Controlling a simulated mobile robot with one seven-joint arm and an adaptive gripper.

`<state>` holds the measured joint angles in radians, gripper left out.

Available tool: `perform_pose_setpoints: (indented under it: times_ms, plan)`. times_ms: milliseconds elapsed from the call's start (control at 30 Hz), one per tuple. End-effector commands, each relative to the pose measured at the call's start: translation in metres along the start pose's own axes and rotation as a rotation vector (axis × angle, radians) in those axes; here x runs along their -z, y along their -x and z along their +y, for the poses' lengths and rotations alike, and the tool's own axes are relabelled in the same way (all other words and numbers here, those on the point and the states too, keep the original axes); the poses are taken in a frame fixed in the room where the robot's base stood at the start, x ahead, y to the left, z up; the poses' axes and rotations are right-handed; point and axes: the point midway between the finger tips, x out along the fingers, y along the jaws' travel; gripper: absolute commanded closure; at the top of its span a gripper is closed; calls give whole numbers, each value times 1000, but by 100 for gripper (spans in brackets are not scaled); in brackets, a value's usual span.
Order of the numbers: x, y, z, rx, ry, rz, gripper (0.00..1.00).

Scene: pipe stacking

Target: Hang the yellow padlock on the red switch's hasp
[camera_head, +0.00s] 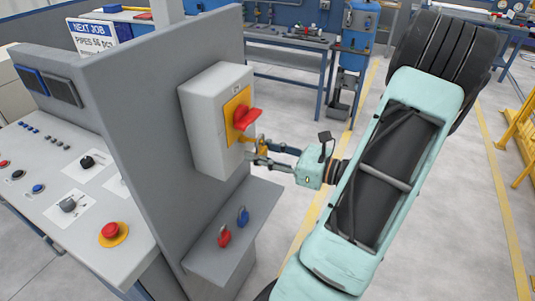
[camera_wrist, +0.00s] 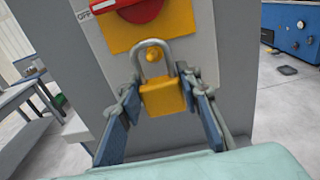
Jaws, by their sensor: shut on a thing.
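The red switch (camera_head: 245,117) sits on a yellow plate (camera_head: 231,105) on the face of a grey box. It shows at the top of the wrist view (camera_wrist: 140,10), near the word OFF. The yellow padlock (camera_wrist: 163,98) is upright between the fingers of my gripper (camera_wrist: 164,88), with its grey shackle pointing up. My gripper (camera_head: 258,154) is shut on the padlock's body, just below the switch. The shackle overlaps the yellow plate's lower edge, and a small yellow peg (camera_wrist: 151,56) shows inside its loop. I cannot tell whether the shackle is around the hasp.
A red padlock (camera_head: 224,237) and a blue padlock (camera_head: 243,216) are on the grey ledge (camera_head: 208,264) below the box. A sloped control panel (camera_head: 62,240) with buttons is at the left. Open floor lies right of the ledge.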

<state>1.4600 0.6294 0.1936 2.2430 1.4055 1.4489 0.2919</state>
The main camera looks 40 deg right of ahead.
Motion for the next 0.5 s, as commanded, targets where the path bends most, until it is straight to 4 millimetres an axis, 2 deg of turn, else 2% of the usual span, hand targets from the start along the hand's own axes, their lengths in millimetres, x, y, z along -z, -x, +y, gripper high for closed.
perform_pose_setpoints:
  times_ms: [200,500]
  plan:
    - [2,-16,1,-2,-1,-1,94]
    - [6,-27,0,-1,0,0,94]
